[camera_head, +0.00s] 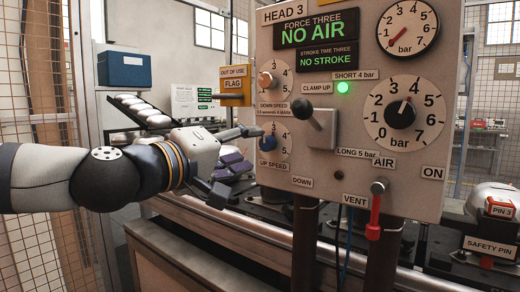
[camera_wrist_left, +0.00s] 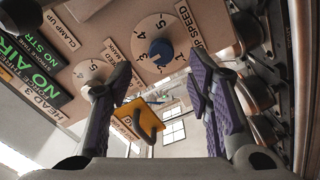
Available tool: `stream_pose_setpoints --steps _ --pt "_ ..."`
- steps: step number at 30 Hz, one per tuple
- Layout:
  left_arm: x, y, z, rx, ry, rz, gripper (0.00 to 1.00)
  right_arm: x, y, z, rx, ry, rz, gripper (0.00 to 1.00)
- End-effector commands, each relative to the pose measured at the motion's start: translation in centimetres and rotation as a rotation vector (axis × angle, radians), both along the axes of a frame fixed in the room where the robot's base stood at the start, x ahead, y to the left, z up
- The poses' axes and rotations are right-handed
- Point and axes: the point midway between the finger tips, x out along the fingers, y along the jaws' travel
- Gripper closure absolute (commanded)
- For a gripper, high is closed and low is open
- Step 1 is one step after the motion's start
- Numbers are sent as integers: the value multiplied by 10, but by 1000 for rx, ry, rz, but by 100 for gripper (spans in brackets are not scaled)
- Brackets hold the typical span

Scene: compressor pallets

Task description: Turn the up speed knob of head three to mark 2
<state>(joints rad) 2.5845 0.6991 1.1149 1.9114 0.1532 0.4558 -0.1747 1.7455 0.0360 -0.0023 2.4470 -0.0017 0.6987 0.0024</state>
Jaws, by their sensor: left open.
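The blue up speed knob (camera_head: 268,142) sits on a white dial low on the left side of the HEAD 3 panel (camera_head: 330,188), above the UP SPEED label. It also shows in the left wrist view (camera_wrist_left: 160,52), with the dial numbers around it. I cannot tell clearly which mark it points at. My left gripper (camera_head: 243,149) is open in front of the panel's left edge, close to this knob. In the left wrist view its purple-padded fingers (camera_wrist_left: 161,72) are spread wide, with the knob beyond the gap and nothing between them. My right gripper is in neither view.
A black-knobbed lever (camera_head: 303,110) sticks out to the right. A red-handled air valve (camera_head: 375,212) is lower right. A rail and machinery lie below.

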Motion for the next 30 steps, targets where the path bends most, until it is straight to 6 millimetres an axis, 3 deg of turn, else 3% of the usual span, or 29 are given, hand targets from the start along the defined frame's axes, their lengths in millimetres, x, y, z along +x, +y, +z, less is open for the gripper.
stream_pose_setpoints --steps 3,7,18,20,24,30 --pt "24 -18 -2 1 3 1 54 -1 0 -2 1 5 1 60" --pt "42 -31 -1 1 2 0 54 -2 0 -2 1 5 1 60" --pt "51 -37 -1 1 2 0 54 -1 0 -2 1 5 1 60" --pt "51 -37 -1 1 1 1 65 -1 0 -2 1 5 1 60" --pt "51 -37 -1 1 1 1 97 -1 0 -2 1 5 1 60" --pt "51 -37 -1 -2 2 0 100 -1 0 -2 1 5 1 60"
